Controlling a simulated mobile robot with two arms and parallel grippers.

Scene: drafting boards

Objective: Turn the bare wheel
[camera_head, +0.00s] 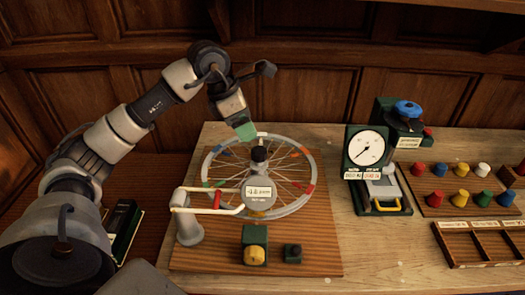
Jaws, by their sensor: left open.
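My right gripper is not in view.
A yellow button (255,255) and a small black block (293,251) sit in front of the wheel. A dial gauge (367,150) stands to the right, with a blue-topped device (408,110) behind it. Coloured pegs (461,170) and a wooden tray (485,262) are further right.

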